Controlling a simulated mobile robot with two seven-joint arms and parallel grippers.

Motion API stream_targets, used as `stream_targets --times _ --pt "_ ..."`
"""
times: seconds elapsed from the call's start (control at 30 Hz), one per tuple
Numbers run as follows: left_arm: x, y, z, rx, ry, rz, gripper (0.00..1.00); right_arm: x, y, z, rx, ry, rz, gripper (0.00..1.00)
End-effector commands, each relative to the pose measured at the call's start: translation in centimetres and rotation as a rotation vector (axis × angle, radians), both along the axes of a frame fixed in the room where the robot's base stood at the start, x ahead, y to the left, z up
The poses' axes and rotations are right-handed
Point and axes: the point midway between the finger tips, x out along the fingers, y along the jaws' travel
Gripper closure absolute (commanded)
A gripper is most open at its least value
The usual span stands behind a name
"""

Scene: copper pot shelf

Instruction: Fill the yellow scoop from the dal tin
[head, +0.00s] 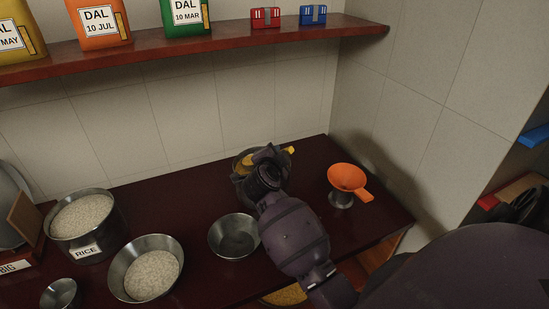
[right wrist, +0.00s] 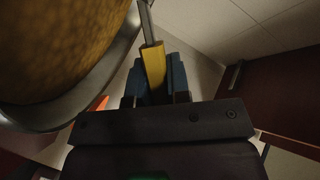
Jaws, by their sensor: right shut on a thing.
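The dal tin (head: 237,178) is a metal vessel at the back middle of the dark counter, largely hidden behind my right gripper and wrist (head: 266,165). In the right wrist view a metal rim and yellow-brown dal (right wrist: 60,40) fill the upper left, very close. My right gripper (right wrist: 155,80) is shut on the yellow handle of the scoop (right wrist: 153,66), with a thin metal shaft going up from it. A bit of yellow also shows beside the gripper in the head view. The scoop's bowl is hidden. My left gripper is not in view.
An empty metal bowl (head: 234,240) stands in front of the tin. An orange funnel (head: 347,178) sits on a metal cup at right. Rice bowl (head: 150,272) and rice pot (head: 84,222) stand at left. A shelf (head: 220,38) with dal packets runs above.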

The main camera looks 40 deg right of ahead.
Motion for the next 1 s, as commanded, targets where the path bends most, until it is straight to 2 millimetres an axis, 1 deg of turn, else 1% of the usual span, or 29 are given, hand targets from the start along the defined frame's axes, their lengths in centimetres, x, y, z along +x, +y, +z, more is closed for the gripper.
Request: stream_targets --times 0.03,0.23,0.3,0.7,0.8,1.0 --pt "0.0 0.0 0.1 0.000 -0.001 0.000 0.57 -0.6 0.0 -1.0 0.030 -0.018 -0.003 1.00" --pt "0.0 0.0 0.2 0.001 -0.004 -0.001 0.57 -1.3 -0.3 -0.4 0.102 -0.188 -0.003 1.00" --pt "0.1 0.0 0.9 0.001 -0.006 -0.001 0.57 -1.3 -0.3 0.3 0.100 -0.186 -0.003 1.00" --pt "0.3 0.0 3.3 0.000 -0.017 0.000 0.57 -1.5 -0.5 2.2 0.102 -0.210 0.000 1.00" --pt "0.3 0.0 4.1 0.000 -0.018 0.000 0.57 -1.6 -0.5 3.0 0.104 -0.218 0.000 1.00" --pt "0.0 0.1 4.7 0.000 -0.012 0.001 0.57 -1.7 -0.6 3.7 0.107 -0.229 0.000 1.00"
